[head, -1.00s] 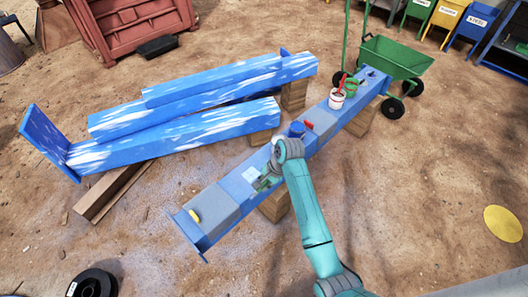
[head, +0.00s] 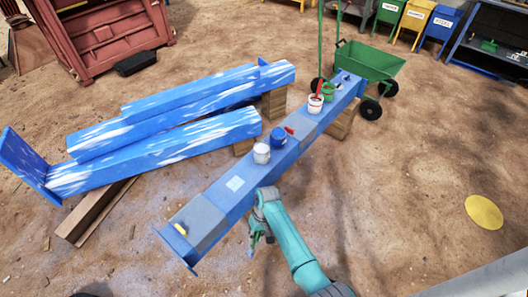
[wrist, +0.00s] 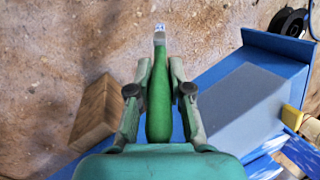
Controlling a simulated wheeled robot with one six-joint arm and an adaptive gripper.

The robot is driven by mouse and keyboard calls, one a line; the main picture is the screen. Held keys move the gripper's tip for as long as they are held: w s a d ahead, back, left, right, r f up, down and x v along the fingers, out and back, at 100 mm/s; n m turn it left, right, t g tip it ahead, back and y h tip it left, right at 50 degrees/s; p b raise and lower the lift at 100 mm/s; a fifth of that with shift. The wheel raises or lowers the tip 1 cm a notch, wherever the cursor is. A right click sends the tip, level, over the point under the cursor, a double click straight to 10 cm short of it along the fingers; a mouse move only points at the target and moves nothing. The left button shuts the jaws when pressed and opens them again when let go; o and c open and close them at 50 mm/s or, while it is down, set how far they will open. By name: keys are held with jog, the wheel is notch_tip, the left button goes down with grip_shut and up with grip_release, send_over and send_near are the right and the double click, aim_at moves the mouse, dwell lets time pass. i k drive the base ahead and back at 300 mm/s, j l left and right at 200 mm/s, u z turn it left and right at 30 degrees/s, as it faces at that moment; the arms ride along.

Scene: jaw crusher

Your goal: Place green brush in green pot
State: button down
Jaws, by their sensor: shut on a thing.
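A green brush (wrist: 159,105) is clamped by its handle between the two fingers of my gripper (wrist: 159,72) in the wrist view. Its metal neck and pale bluish tip point away from my gripper. In the head view my gripper (head: 258,238) hangs beside the near right side of the blue beam (head: 222,205), clear of it. The brush is hard to make out there. The green pot (head: 328,93) stands towards the far end of the beam, just behind a white pot (head: 315,104) with a red-handled brush in it.
On the beam between my gripper and the green pot stand a white pot (head: 261,154), a blue pot (head: 279,138) and a small red item (head: 290,130). A green wheelbarrow (head: 368,62) stands behind the far end. Striped blue beams (head: 165,150) lie to the left. Open dirt is to the right.

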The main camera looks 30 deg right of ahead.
aim_at(330, 99)
jog(key=i+l+z, duration=0.1)
jog(key=l, duration=0.3)
jog(key=i+l+z, duration=0.1)
jog(key=i+l, duration=0.2)
jog(key=i+l+z, duration=0.1)
jog(key=i+l, duration=0.15)
jog(key=l, duration=0.25)
